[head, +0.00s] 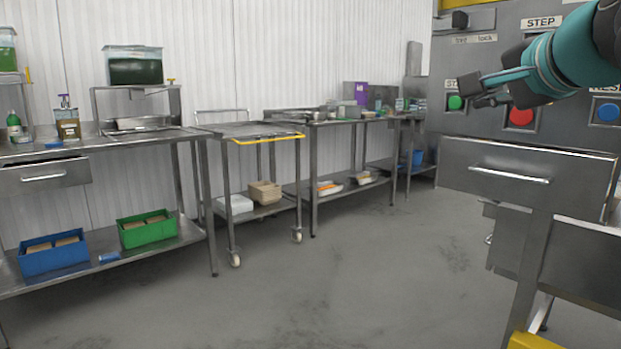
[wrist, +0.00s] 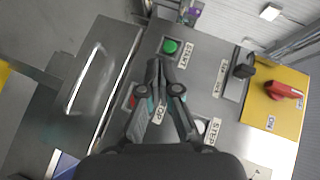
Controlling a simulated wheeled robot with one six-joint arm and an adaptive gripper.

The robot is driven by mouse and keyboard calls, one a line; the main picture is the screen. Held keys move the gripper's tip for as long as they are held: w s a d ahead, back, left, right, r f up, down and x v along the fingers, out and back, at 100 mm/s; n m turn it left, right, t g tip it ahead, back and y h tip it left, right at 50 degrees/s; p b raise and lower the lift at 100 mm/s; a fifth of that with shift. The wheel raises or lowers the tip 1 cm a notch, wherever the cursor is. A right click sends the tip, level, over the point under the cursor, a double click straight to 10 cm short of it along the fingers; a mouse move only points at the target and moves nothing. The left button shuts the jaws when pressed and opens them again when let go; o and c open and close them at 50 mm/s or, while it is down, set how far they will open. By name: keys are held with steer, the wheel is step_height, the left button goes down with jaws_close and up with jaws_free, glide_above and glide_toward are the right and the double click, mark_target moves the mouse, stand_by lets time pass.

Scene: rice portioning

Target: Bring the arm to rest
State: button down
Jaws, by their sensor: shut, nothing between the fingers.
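My gripper (head: 474,92) is at the upper right in the head view, in front of a grey control panel (head: 464,122). It is shut and empty, its fingers pointing left. In the wrist view, my gripper (wrist: 156,68) has its fingertips close together over the panel, just below the green button (wrist: 170,46). In the head view the green button (head: 455,102) is left of a red button (head: 521,117) and a blue button (head: 607,111). My gripper partly hides the red button in the wrist view. I cannot tell how far the fingertips are from the panel.
A steel drawer (head: 528,173) is under the panel. A red rotary handle (wrist: 284,90) and a black knob (wrist: 245,66) are on the panel's right in the wrist view. Steel tables and a trolley (head: 262,131) line the far wall. The floor (head: 330,262) between is clear.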

steer(key=s+a+f+n+g, duration=0.3)
steer(key=s+f+n, duration=0.2)
steer(key=f, duration=0.9)
steer(key=s+a+f+n+g, duration=0.3)
steer(key=s+f+n, duration=0.2)
steer(key=f, duration=1)
steer(key=s+a+f+n+g, duration=0.3)
steer(key=s+f, duration=0.3)
steer(key=f, duration=0.8)
steer(key=shift+s+a+f+n, duration=0.15)
steer(key=shift+a+n, duration=0.35)
steer(key=shift+n, duration=0.4)
steer(key=c, duration=1.9)
jaws_free()
